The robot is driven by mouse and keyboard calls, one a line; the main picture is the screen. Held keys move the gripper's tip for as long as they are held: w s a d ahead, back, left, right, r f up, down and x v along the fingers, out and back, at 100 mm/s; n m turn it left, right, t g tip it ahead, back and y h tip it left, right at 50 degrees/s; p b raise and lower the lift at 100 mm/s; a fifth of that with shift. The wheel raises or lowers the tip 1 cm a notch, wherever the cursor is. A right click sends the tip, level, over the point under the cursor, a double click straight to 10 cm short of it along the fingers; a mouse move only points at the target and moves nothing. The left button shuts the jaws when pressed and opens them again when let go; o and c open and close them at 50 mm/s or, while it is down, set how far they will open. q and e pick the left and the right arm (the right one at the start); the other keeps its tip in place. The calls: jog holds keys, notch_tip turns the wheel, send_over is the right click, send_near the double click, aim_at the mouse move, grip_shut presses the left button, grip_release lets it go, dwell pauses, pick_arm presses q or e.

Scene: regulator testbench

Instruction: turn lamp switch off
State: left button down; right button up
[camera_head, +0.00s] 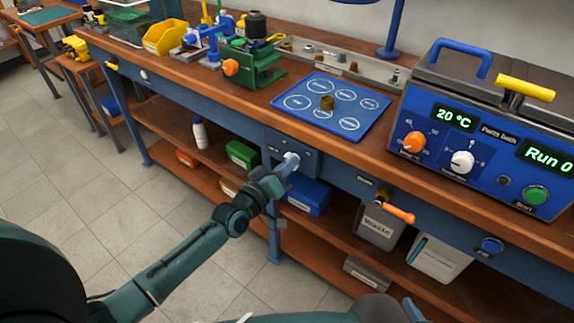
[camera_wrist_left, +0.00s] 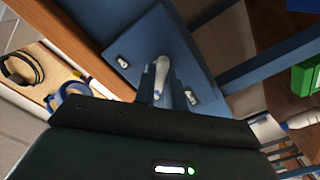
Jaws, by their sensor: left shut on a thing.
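The lamp switch, a pale rotary lever (camera_head: 292,157) on a blue-grey panel (camera_head: 306,146), sits on the front of the bench below the blue mat. My left gripper (camera_head: 286,165) reaches it from the lower left and is shut on it. In the left wrist view the switch lever (camera_wrist_left: 161,68) stands between the two fingers (camera_wrist_left: 160,92) at the middle of the panel (camera_wrist_left: 168,42). Two small pale marks lie on either side of the lever on the panel. The lower part of the lever is hidden between the fingers. My right gripper is not in view.
A parts bath (camera_head: 480,125) stands on the bench top. Bins, including a green one (camera_head: 242,153), sit on the shelf below. The floor at left is clear.

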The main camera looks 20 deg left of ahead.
pick_arm(q)
jog(key=c, duration=1.5)
grip_release()
jog(key=shift+o, duration=0.2)
jog(key=v, duration=1.3)
jog(key=shift+p, duration=0.4)
jog(key=shift+s, duration=0.1)
